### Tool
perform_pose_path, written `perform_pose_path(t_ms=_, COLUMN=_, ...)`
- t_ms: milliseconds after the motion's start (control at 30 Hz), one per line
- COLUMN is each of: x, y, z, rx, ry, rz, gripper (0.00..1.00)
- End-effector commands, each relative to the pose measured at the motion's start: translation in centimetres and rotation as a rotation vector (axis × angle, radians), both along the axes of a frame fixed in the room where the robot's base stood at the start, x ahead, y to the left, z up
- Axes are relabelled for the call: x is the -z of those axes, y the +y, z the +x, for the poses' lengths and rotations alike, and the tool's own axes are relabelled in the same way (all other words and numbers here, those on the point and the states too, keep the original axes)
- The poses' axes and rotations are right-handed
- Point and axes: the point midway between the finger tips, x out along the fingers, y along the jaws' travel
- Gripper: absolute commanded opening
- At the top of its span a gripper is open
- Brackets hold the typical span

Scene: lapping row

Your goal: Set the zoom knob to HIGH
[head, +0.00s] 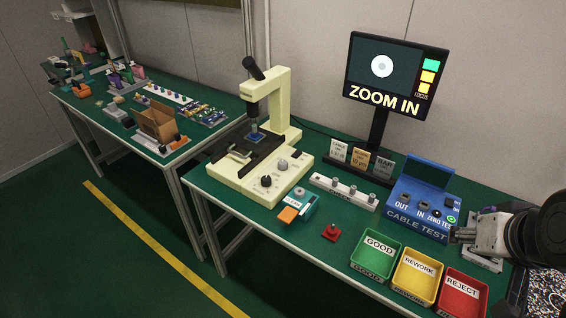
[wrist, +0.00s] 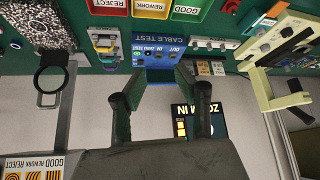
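The cream microscope (head: 282,105) stands on the green bench in the head view, on a flat base (head: 250,190). Two round knobs sit on the base's front part: a dark-topped one (head: 266,181) and a greyer one (head: 282,165). Their markings are too small to read, so I cannot tell which is zoom or its setting. The monitor (head: 385,75) reads "ZOOM IN". My gripper (head: 463,235) is at the right, beside the cable tester, far from the knobs. In the wrist view its fingers (wrist: 160,78) are apart and empty; the microscope (wrist: 285,97) is at the right.
A white strip of posts (head: 343,190), a red-knobbed piece (head: 331,232) and a teal device (head: 296,208) stand nearer the microscope.

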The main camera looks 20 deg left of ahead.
Motion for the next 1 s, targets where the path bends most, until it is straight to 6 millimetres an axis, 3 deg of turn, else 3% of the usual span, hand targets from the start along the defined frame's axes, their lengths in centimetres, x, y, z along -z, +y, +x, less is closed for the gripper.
perform_pose_path(t_ms=100, x=-2.0, y=1.2, z=2.6, rx=-0.060, ry=0.030, rz=-0.019, gripper=0.47)
perform_pose_path(t_ms=500, x=-6.5, y=7.1, z=12.4, rx=-0.294, ry=0.145, rz=-0.102, gripper=0.47)
perform_pose_path(t_ms=767, x=-7.4, y=12.2, z=18.8, rx=-0.449, ry=0.215, rz=-0.154, gripper=0.47)
perform_pose_path(t_ms=1000, x=-6.7, y=17.8, z=24.3, rx=-0.595, ry=0.277, rz=-0.201, gripper=0.47)
